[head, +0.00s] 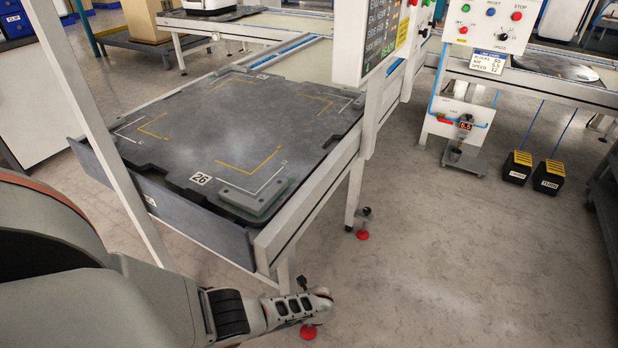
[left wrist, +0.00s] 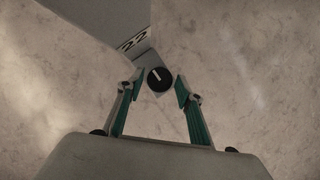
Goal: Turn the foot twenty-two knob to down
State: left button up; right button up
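In the left wrist view the knob (left wrist: 165,84) is a round black dial with a white pointer line aimed up and slightly left in the picture. The "22" label (left wrist: 132,40) sits on a grey part just above it. My left gripper (left wrist: 160,83) is open, with one green-padded finger on each side of the knob and a visible gap to each. In the head view my left gripper (head: 318,297) is low beside the near leg of the table, over a red foot (head: 309,331). The knob is hard to make out there. My right gripper is not in view.
A worktable (head: 270,243) with a dark plate marked "26" (head: 201,179) stands above and left of my gripper. A second red foot (head: 361,234) is farther back. Two black-and-yellow pedals (head: 517,167) lie on the right. The floor between is clear.

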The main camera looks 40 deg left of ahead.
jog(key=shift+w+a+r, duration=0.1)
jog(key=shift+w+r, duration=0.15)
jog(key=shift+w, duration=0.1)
pick_arm(q)
jog(key=shift+d+r, duration=0.1)
jog(key=shift+r, duration=0.05)
jog(key=shift+v, duration=0.8)
jog(key=shift+s+d+r, duration=0.15)
jog(key=shift+s+r, duration=0.05)
jog(key=shift+r, duration=0.4)
jog(key=v, duration=0.8)
jog(key=shift+d+r, duration=0.15)
jog(key=shift+r, duration=0.25)
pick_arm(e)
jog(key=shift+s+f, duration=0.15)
